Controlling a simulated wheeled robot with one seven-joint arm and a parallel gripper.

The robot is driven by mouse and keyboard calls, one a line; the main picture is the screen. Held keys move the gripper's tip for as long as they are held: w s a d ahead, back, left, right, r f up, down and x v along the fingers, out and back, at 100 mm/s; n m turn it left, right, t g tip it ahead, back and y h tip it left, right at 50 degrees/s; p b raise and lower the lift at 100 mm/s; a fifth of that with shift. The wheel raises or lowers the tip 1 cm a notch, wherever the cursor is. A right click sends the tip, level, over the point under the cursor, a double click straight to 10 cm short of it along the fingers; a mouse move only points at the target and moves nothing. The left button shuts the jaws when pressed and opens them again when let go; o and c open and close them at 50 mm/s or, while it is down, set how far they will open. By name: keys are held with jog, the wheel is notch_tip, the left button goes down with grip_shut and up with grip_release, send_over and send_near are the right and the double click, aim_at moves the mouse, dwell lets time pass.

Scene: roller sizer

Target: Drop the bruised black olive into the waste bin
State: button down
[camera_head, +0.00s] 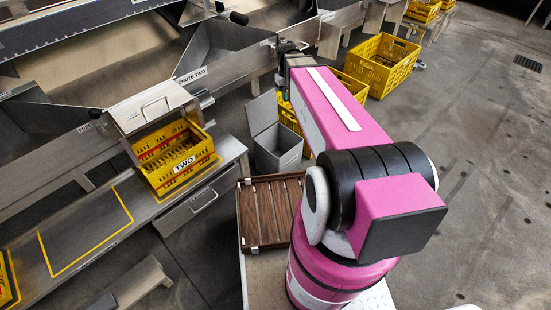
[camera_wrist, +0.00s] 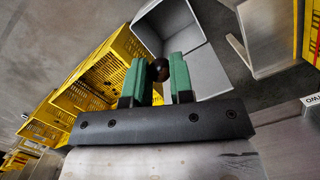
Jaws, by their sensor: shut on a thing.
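My gripper (camera_wrist: 158,72) has green fingers and is shut on a small round dark olive (camera_wrist: 159,69) in the wrist view. Any bruise on it is too small to tell. The grey waste bin (camera_wrist: 207,72) lies beyond the fingertips in the wrist view, with its open mouth partly behind the olive and fingers. In the head view the bin (camera_head: 283,157) stands on the floor left of my pink arm, with a grey panel raised at its back. The olive cannot be made out in the head view.
A brown slatted wooden tray (camera_head: 273,213) lies in front of the bin. More yellow crates (camera_head: 382,65) stand behind my arm.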

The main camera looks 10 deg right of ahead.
jog(key=w+f+n, duration=0.1)
jog(key=w+f, duration=0.2)
jog(key=f, duration=0.8)
jog(key=w+f+n, duration=0.2)
jog(key=w+f, duration=0.2)
jog(key=f, duration=0.7)
jog(key=w+f+n, duration=0.2)
jog(key=w+f, duration=0.2)
jog(key=f, duration=0.7)
jog(key=shift+a+f+h, duration=0.15)
jog(key=shift+a+h, duration=0.15)
jog(key=shift+a, duration=0.1)
jog(key=c, duration=0.9)
grip_release()
jog(key=shift+c, duration=0.2)
notch_tip(320, 180, up, 11)
jog(key=w+a, duration=0.1)
jog(key=shift+w, duration=0.2)
jog(key=shift+f, duration=0.15)
